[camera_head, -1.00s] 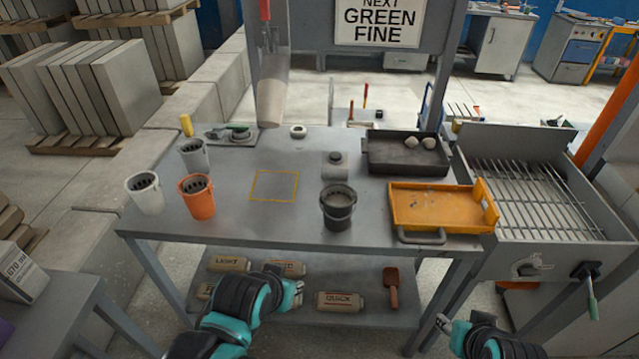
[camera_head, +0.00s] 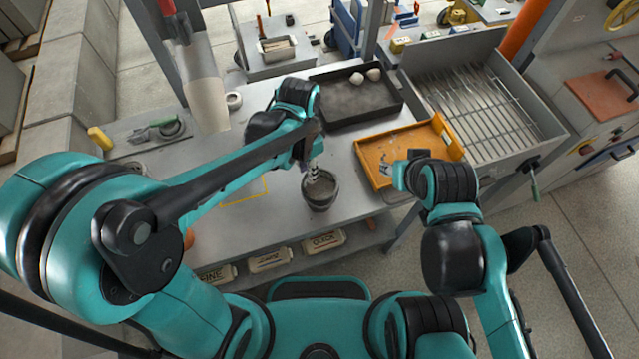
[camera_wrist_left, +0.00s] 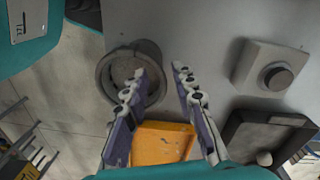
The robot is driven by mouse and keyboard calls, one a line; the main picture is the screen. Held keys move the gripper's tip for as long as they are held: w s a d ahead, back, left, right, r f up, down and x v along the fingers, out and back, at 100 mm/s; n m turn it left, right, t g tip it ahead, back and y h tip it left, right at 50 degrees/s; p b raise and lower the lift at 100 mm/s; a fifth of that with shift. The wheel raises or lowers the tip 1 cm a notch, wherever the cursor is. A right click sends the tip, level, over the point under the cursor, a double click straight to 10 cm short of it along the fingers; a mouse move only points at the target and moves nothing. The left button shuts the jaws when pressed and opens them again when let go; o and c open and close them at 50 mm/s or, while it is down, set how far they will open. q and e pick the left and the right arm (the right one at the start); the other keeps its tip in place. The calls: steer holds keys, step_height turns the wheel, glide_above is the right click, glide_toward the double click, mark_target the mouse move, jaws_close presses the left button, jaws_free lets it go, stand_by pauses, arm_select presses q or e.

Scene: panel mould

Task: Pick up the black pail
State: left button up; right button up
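The black pail (camera_head: 321,199) stands upright near the front edge of the grey workbench, holding grey material. My left gripper (camera_head: 313,177) comes down over the pail in the head view. In the left wrist view the gripper (camera_wrist_left: 158,78) has its two fingers spread with nothing between the tips. There one finger overlaps the right side of the pail (camera_wrist_left: 120,68), and the other is over bare bench to its right. I cannot tell if a finger touches the pail. My right gripper (camera_head: 391,174) is by the orange tray's front edge; its finger opening is unclear.
The orange tray (camera_head: 372,157) is right of the pail and a dark tray (camera_head: 335,113) is behind it. A grill (camera_head: 490,105) adjoins the bench on the right. A yellow outlined square (camera_head: 242,201) lies left of the pail. My left arm hides much of the left bench.

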mark_target(313, 193)
arm_select(q)
steer(key=shift+s+f, duration=0.15)
steer(key=shift+f, duration=0.45)
steer(key=f+b, duration=0.1)
steer(key=f, duration=0.1)
steer(key=f+b, duration=0.1)
steer(key=f, duration=0.1)
steer(key=d+f, duration=0.1)
steer(key=f, duration=0.1)
steer(key=shift+f+b, duration=0.25)
steer(key=shift+b, duration=0.15)
jaws_close()
